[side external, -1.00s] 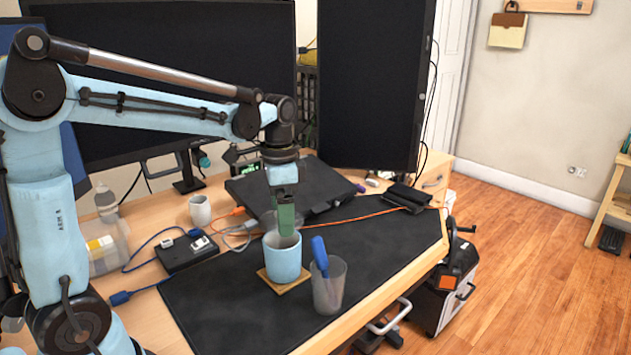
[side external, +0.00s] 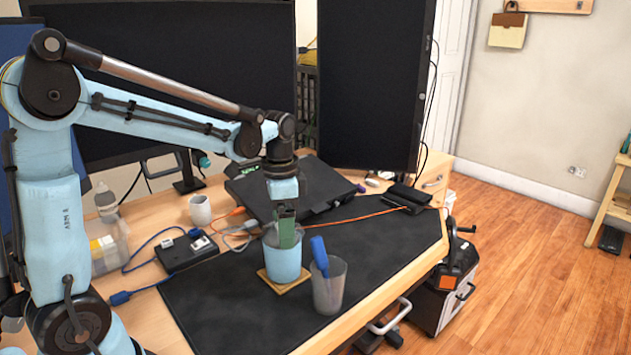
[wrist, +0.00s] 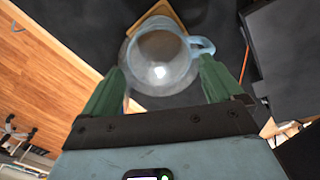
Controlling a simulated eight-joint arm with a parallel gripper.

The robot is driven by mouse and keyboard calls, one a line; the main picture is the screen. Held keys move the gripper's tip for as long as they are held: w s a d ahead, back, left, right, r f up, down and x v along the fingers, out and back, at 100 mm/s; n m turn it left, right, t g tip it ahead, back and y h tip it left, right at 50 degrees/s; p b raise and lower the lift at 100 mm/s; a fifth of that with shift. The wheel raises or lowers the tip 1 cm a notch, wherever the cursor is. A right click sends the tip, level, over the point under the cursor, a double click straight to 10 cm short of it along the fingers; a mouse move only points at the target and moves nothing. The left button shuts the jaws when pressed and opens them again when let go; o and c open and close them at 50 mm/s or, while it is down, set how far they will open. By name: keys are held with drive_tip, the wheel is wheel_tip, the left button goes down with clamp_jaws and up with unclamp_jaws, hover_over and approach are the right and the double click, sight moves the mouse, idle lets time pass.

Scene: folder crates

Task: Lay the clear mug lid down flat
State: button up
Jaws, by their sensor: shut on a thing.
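The clear mug lid (wrist: 160,75) is a faint see-through disc between the green fingers of my gripper (wrist: 160,88) in the wrist view. My gripper is shut on it. The light blue mug (side external: 284,264) stands upright on a square wooden coaster (side external: 266,277); its rim and handle (wrist: 203,46) show through and beyond the lid. In the side view my gripper (side external: 287,240) points down, with its fingertips at the mug's rim. The lid is hard to make out there, so I cannot tell whether it touches the rim or how far it tilts.
A clear tumbler (side external: 329,292) holding a blue-handled tool (side external: 319,255) stands close to the mug's right. A black mat (side external: 220,315) lies beneath. Behind are a closed black laptop (side external: 325,190), a white cup (side external: 200,210) and a black box (side external: 187,254). The mat's right part is clear.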

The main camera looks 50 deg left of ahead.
drive_tip(key=shift+f, duration=0.55)
drive_tip(key=o, duration=0.6)
drive_tip(key=shift+o, duration=0.4)
idle(0.5)
wheel_tip(320, 180, up, 12)
idle(0.8)
idle(0.5)
drive_tip(key=s+d+f+n+t, duration=0.5)
drive_tip(key=s+d+f+t, duration=0.2)
drive_tip(key=s+f, duration=0.1)
drive_tip(key=shift+d+f+n, duration=0.25)
drive_tip(key=shift+d+n, duration=0.05)
drive_tip(key=shift+d, duration=0.1)
